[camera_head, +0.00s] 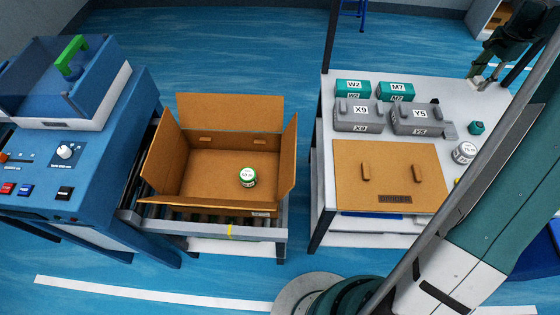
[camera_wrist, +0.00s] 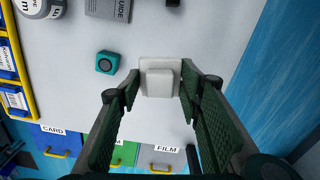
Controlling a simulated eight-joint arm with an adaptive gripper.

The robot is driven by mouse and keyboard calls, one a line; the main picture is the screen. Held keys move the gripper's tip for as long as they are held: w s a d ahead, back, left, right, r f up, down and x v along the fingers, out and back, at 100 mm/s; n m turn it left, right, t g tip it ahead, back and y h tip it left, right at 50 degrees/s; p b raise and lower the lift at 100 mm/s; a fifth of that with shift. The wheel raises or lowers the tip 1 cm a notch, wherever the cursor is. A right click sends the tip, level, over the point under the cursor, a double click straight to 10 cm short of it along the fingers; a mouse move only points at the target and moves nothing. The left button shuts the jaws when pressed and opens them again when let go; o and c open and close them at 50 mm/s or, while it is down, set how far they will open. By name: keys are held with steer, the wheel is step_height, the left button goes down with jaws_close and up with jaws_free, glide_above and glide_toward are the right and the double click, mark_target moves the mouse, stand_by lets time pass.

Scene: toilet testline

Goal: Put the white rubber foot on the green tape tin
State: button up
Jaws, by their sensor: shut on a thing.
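The white rubber foot (camera_wrist: 160,80) is a small pale stepped block between the fingertips of my gripper (camera_wrist: 158,82) in the wrist view, and the fingers are shut on it. In the head view my gripper (camera_head: 480,72) is at the far right corner of the white table, and the foot cannot be made out there. The green tape tin (camera_head: 247,178), with a white lid and green band, stands upright inside the open cardboard box, far to the left of my gripper. Its lid looks bare.
The cardboard box (camera_head: 187,199) has raised flaps and sits on a roller conveyor. The white table (camera_head: 440,90) holds teal and grey blocks, a cardboard panel (camera_head: 390,172), a teal cube (camera_head: 477,128) and another tin (camera_head: 463,152). A dark post stands between box and table.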

steer(key=w+a+r+n+b, duration=0.1)
steer(key=w+a+n, duration=0.1)
steer(key=a, duration=1.4)
steer(key=w+a+r+n+b, duration=0.1)
steer(key=w+a+n, duration=0.15)
steer(key=a, duration=1.35)
steer(key=s+a+n+b, duration=0.15)
steer(key=s+a, duration=0.25)
steer(key=a, duration=1)
steer(key=s+a+n+b, duration=0.1)
steer(key=s+a+n, duration=0.2)
steer(key=a, duration=1.1)
steer(key=s+a+f+n+b, duration=0.1)
steer(key=s+a+n+b, duration=0.4)
steer(key=s+a, duration=2.5)
step_height(320, 180, down, 18)
steer(key=w+a+n+p, duration=0.1)
steer(key=p, duration=0.1)
steer(key=shift+w+r+n, duration=0.2)
steer(key=shift+r+n, duration=0.05)
steer(key=shift+n, duration=0.15)
